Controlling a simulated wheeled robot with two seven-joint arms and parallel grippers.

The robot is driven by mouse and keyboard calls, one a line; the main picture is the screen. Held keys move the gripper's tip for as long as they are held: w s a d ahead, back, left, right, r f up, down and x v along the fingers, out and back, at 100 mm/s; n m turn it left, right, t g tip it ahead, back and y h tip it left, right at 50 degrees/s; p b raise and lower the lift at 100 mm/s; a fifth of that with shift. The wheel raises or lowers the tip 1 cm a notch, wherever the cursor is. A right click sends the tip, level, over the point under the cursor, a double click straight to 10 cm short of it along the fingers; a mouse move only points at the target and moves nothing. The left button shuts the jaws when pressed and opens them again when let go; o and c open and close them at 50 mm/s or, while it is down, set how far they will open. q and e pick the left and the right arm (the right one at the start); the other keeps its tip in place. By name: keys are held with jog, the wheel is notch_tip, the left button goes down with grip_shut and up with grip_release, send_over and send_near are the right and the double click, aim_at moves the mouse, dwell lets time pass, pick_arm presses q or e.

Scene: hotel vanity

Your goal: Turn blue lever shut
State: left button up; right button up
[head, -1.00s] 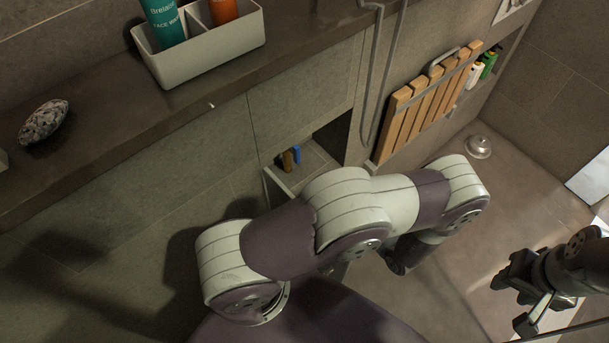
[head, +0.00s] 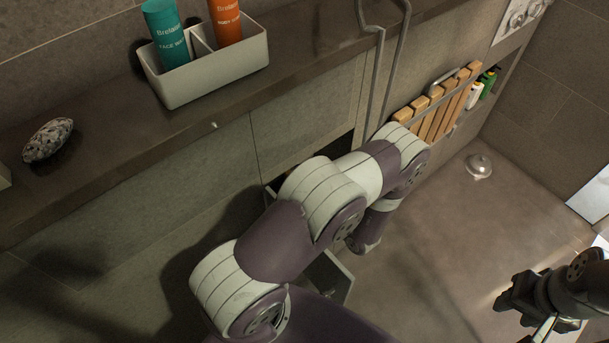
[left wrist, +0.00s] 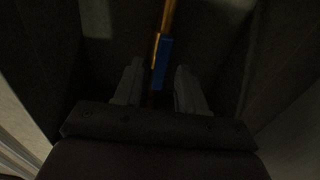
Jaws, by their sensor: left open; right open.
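The blue lever (left wrist: 162,60) shows in the dim left wrist view, next to a brass-coloured pipe (left wrist: 168,16) that runs up to the top edge. My left gripper (left wrist: 160,88) is open, its two fingers apart with the lower part of the lever between them in the picture. I cannot tell whether either finger touches it. In the head view my left arm covers the cabinet opening, and the lever and left gripper are hidden. My right gripper (head: 525,308) is at the lower right, away from the cabinet.
A grey counter (head: 100,160) holds a caddy (head: 215,80) with teal and orange bottles, and a speckled stone (head: 47,140). The niche walls (left wrist: 60,60) stand close on both sides of my left gripper. A wooden slatted seat (head: 440,108) and a bent metal rail (head: 380,65) stand right of the cabinet.

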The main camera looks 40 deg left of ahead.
pick_arm(q)
grip_shut()
jog(key=shift+m, duration=0.4)
jog(key=m, duration=0.5)
jog(key=m+p, duration=0.1)
jog(key=m, duration=0.5)
jog(key=m+p, duration=0.1)
jog(key=m, duration=0.5)
jog(key=shift+w+d+f, duration=0.1)
jog(key=shift+w+f, duration=0.2)
jog(key=shift+f, duration=0.05)
jog(key=shift+p, duration=0.3)
